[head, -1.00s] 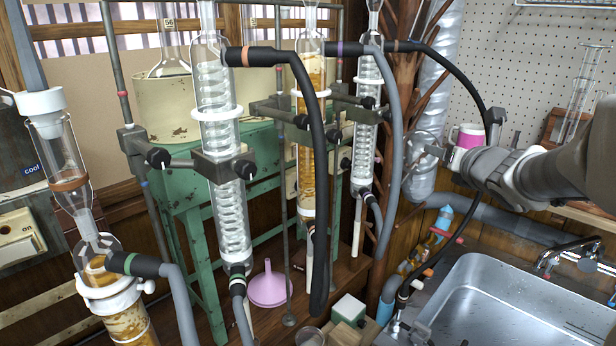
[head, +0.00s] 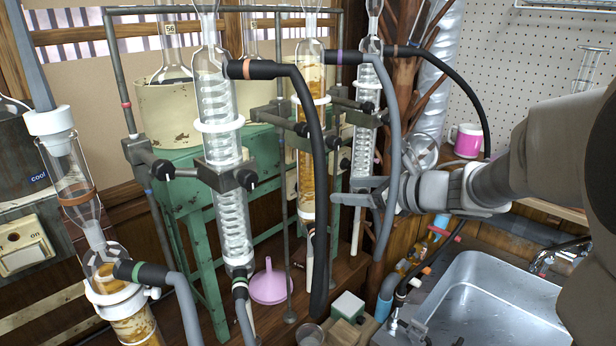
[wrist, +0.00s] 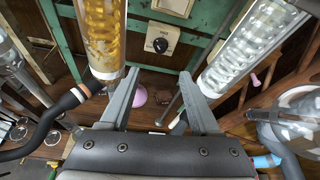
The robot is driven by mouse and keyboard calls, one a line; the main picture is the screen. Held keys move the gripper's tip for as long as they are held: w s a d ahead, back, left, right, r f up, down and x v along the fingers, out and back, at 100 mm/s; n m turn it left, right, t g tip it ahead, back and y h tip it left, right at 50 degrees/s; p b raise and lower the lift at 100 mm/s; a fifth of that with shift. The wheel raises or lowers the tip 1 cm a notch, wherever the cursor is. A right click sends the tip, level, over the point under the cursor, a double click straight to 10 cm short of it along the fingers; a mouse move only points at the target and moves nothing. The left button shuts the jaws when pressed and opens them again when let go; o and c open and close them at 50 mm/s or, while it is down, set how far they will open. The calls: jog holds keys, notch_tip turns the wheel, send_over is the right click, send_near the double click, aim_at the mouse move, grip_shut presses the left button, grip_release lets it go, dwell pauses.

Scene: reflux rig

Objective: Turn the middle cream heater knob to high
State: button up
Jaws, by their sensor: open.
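In the wrist view a cream heater box with a round black knob (wrist: 160,45) is mounted on the green frame, beyond the fingertips and roughly between them. I cannot tell from this view alone whether it is the middle one, and its setting is too small to read. In the head view a sliver of a cream box (head: 291,187) shows behind the amber condenser; its knob is hidden. My gripper (head: 346,190) is open and empty, pointing left, right of the amber condenser. Its two fingers (wrist: 160,76) are spread, apart from the knob.
The amber condenser (wrist: 102,35) is close left of the fingers, and a clear coiled condenser (wrist: 245,45) close right. A grey hose (head: 393,130) hangs near my gripper. A pink funnel (head: 269,286) stands below. A steel sink (head: 480,300) is at the lower right.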

jog(key=x, duration=1.2)
jog(key=shift+w+f, duration=0.1)
grip_shut()
